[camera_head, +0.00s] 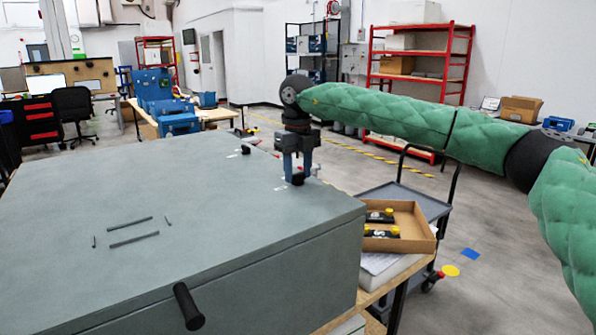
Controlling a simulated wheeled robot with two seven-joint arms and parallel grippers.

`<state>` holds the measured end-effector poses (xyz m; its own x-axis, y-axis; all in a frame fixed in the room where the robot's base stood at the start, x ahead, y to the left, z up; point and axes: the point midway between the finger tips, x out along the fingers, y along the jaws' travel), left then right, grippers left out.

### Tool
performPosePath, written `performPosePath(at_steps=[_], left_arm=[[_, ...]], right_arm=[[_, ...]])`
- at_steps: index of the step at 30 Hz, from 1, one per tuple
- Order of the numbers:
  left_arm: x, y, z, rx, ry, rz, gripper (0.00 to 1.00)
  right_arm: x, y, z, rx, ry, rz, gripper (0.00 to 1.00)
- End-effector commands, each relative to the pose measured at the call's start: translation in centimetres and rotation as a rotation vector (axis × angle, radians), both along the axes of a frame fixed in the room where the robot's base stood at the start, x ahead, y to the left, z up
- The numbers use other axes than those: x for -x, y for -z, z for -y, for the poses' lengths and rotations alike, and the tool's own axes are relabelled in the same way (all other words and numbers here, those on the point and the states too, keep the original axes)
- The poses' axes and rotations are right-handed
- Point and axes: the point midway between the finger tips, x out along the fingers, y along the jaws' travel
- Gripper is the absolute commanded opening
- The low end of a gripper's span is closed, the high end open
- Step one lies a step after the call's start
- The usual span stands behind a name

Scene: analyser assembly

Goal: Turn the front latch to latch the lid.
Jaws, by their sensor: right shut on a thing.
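The large grey analyser case (90,220) fills the lower left, and its lid appears closed. My right gripper (298,176) points down at the lid's right edge. It is shut on a small dark latch knob (297,181), the nearer of two along that edge. The fingers hide much of this knob, so I cannot tell its exact angle. The farther dark latch knob (246,149) stands free, with small white marks beside it. My left gripper is not in view.
A black handle (188,306) sticks out at the near side of the case. An open cardboard box (415,226) with black and yellow parts lies to the right on the bench. A dark cart (405,200) stands beyond it. The lid's middle has only small slots.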

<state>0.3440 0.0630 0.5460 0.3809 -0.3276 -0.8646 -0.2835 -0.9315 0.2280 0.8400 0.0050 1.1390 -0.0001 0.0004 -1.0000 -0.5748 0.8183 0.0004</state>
Motion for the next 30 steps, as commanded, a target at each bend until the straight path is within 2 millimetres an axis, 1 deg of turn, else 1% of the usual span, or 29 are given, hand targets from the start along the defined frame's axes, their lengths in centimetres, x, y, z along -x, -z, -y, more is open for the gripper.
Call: performPosePath(at_steps=[5,6,8,9,17,20,24,30], left_arm=[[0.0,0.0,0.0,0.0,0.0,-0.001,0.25],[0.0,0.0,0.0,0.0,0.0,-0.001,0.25],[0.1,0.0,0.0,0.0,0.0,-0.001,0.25],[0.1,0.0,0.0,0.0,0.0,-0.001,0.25],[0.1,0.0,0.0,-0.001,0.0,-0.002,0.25],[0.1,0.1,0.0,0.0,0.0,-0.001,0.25],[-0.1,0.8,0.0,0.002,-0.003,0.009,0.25],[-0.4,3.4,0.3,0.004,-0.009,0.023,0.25]], right_arm=[[-0.1,-0.1,0.0,-0.002,0.001,0.003,0.19],[-0.1,-0.1,0.0,-0.002,0.001,0.003,0.44],[-0.1,-0.1,0.0,-0.002,0.001,0.002,0.55],[-0.1,-0.1,0.0,-0.002,0.001,0.002,0.63],[0.0,0.0,0.0,-0.001,0.0,0.001,0.64],[-0.1,-0.4,0.0,-0.001,0.0,0.002,0.64],[-0.1,-1.8,0.0,-0.001,0.0,0.003,0.64],[-0.1,-5.0,0.0,-0.001,0.0,0.002,0.64]])
